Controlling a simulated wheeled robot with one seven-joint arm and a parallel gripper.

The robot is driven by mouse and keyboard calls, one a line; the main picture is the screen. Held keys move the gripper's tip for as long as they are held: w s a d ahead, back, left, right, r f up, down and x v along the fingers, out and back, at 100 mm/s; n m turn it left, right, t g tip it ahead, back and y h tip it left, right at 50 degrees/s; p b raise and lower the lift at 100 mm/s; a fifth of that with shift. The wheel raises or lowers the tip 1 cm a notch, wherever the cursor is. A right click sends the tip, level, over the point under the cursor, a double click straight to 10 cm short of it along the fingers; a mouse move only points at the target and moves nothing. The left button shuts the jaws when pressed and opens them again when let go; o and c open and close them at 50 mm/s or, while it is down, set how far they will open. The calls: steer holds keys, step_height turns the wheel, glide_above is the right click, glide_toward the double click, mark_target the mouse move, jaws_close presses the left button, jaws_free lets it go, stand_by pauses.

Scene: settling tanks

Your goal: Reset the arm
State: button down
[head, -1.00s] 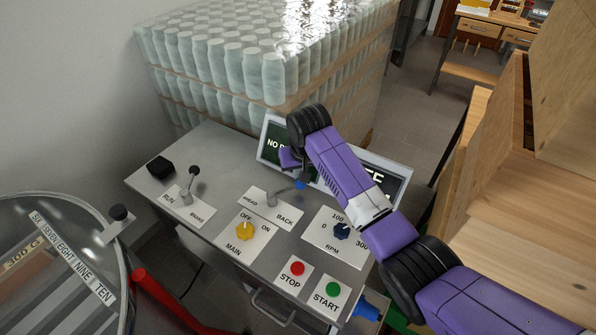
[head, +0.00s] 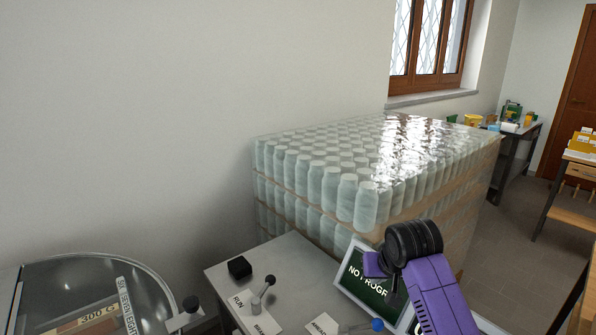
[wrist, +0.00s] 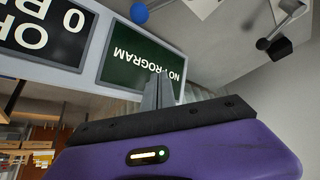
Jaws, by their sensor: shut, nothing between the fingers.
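My purple arm with its black wrist joint shows at the lower right of the head view. My gripper (head: 396,290) hangs in front of the left part of the display panel, above the grey control desk. In the wrist view my gripper (wrist: 158,90) shows as narrow grey fingers, closed together with nothing between them. The green screen (wrist: 140,62) behind them reads NO PROGRAM. In the head view this screen (head: 366,284) is partly hidden by my arm.
The control desk (head: 285,262) carries a RUN/BRAKE lever (head: 264,289), a blue-knobbed lever (head: 376,325) and a black block (head: 239,267). A wrapped stack of jars (head: 320,195) stands behind. A round glass-topped vessel (head: 130,270) is at lower left. Floor shows at right.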

steer(key=w+a+r+t+y, duration=0.1)
steer(key=w+a+r+t, duration=0.15)
steer(key=r+t, duration=0.2)
steer(key=s+f+t, duration=0.2)
steer(key=s+f, duration=0.1)
steer(key=s, duration=2.5)
steer(key=s+f+t+b, duration=0.1)
steer(key=s+f+t, duration=0.1)
steer(key=s, duration=2.6)
steer(key=shift+d+f+n+h, duration=0.4)
